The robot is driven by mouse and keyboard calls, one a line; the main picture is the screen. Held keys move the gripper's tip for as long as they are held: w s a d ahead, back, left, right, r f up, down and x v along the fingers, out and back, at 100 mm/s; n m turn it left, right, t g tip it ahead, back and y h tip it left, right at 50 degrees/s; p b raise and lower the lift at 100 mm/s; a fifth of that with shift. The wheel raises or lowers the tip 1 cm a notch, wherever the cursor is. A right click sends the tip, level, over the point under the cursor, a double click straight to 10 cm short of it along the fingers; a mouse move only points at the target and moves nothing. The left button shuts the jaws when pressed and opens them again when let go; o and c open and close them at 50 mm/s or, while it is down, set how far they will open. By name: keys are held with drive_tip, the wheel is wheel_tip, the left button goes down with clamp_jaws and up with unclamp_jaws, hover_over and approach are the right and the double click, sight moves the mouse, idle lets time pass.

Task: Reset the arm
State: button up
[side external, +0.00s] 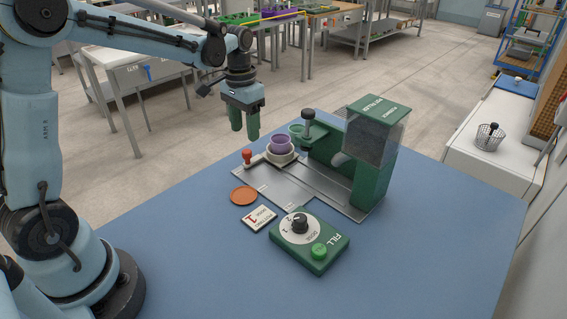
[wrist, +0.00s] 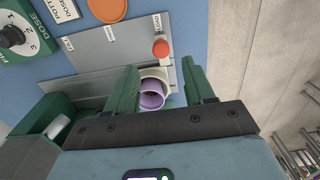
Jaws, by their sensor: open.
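My gripper (side external: 245,122) is open and empty, with its green fingers pointing down in the air to the left of the pot filler. In the wrist view its fingers (wrist: 163,85) stand apart. Between and beyond them is a purple pot (wrist: 152,98) in a white holder (wrist: 146,76). In the side view the purple pot (side external: 281,145) sits in the pale round holder (side external: 280,157) on the metal plate. My gripper is above and left of the pot, apart from it.
The green pot filler (side external: 368,150) rises tall on the blue table (side external: 420,240). A red-knobbed lever (side external: 247,156), an orange disc (side external: 244,195), a dose card (side external: 258,218) and a green fill control box (side external: 310,245) are nearby. The right and front of the table are clear.

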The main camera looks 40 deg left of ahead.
drive_tip(key=shift+d+r, duration=0.1)
drive_tip(key=s+d+r+t, duration=0.3)
drive_tip(key=s+d+t, duration=0.4)
drive_tip(key=s, duration=0.5)
drive_tip(key=shift+s+d+r, duration=0.3)
drive_tip(key=shift+s+d, duration=0.1)
drive_tip(key=shift+d, duration=0.2)
